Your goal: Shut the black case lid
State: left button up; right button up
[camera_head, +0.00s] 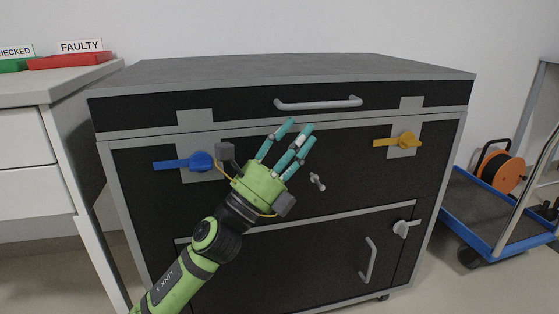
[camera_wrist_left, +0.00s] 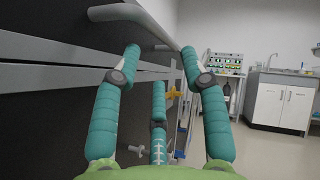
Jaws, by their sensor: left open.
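The black case (camera_head: 330,170) has grey edging, and its lid (camera_head: 240,104) lies down along the case's top with a grey bar handle (camera_head: 318,103) on its front. A narrow seam shows between lid and body; I cannot tell whether it is fully closed. A blue latch (camera_head: 185,162) and a yellow latch (camera_head: 398,140) sit sideways below the seam. My left gripper (camera_head: 294,138) is open and empty in front of the case, fingers pointing up just below the handle. In the left wrist view the handle (camera_wrist_left: 130,14) is beyond the fingertips. My right gripper is not in view.
A white cabinet (camera_head: 30,140) with red (camera_head: 70,61) and green trays stands at the left. A blue trolley (camera_head: 480,210) with an orange reel (camera_head: 502,173) stands at the right. A grey knob (camera_head: 317,181) and lower door handle (camera_head: 367,258) stick out from the case.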

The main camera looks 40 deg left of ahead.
pick_arm(q)
jog(key=shift+v, duration=2.7)
jog(key=shift+d, duration=0.1)
